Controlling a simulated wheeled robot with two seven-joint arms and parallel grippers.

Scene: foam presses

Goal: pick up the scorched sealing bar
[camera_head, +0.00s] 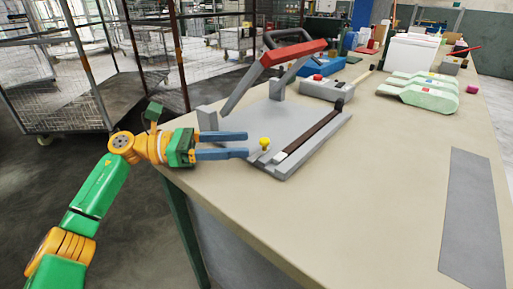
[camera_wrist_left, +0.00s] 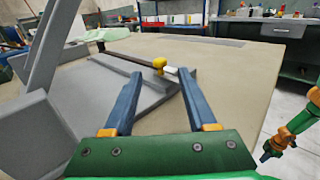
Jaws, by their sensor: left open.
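The dark brown sealing bar (camera_head: 313,136) lies along the right edge of the grey press base (camera_head: 265,121). A yellow knob (camera_head: 265,142) stands at the bar's near end, beside a pale end piece. My left gripper (camera_head: 248,144) is open and empty, its blue fingers pointing at the knob from the left and apart from it. In the left wrist view the knob (camera_wrist_left: 159,64) shows between the fingertips, with the bar (camera_wrist_left: 130,60) running away behind it. My right gripper (camera_wrist_left: 268,152) shows small at the right of that view; its jaws cannot be made out.
The press's raised lever with a red bar (camera_head: 293,53) stands over the base. Beyond are a grey box (camera_head: 326,88), a blue box (camera_head: 322,65) and pale green foam pieces (camera_head: 420,92). A grey strip (camera_head: 470,215) lies at right. The table between is clear.

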